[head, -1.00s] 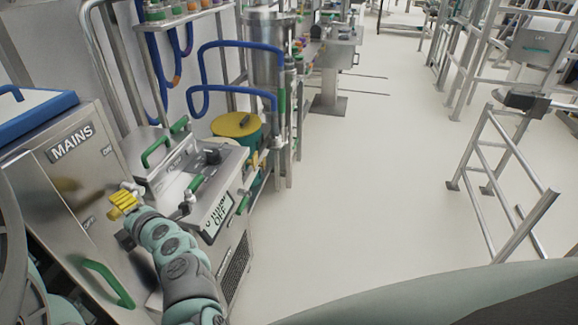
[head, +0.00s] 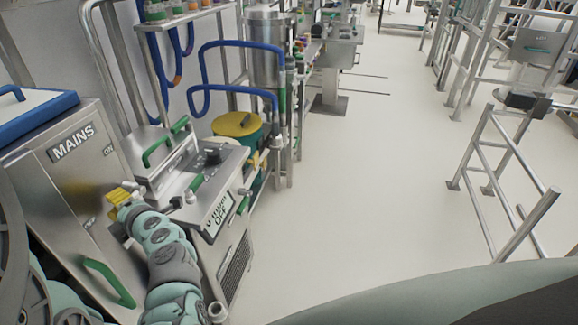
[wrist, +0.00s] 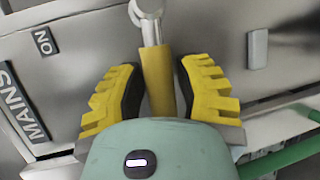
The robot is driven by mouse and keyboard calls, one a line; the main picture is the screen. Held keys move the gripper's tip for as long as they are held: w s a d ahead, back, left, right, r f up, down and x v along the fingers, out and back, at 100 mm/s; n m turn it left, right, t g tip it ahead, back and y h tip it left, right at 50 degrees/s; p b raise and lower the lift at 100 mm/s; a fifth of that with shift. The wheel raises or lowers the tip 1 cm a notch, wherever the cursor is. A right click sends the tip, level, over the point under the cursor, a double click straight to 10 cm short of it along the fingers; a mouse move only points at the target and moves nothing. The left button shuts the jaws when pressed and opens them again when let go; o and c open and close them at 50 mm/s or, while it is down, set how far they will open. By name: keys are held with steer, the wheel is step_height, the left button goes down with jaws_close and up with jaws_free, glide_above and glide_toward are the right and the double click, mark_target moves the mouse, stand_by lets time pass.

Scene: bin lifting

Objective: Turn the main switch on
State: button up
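The MAINS cabinet (head: 72,185) is a steel box at the left of the head view, with an ON label (head: 108,151) above and an OFF label (head: 90,222) below. The main switch has a metal stem and a yellow handle (wrist: 158,80), seen in the wrist view. My gripper (wrist: 160,85) has yellow ridged fingers standing on both sides of this handle, with narrow gaps visible. It looks open around the handle. In the head view, my gripper (head: 121,194) is at the cabinet front; its fingers and the handle blend together there.
A steel machine (head: 205,165) with green handles and an OFF display (head: 219,212) stands just right of my arm. The cabinet has a blue lid (head: 40,115) and a green handle (head: 108,282). A metal railing (head: 505,190) stands at the right. The floor between is clear.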

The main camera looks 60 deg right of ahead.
jaws_close()
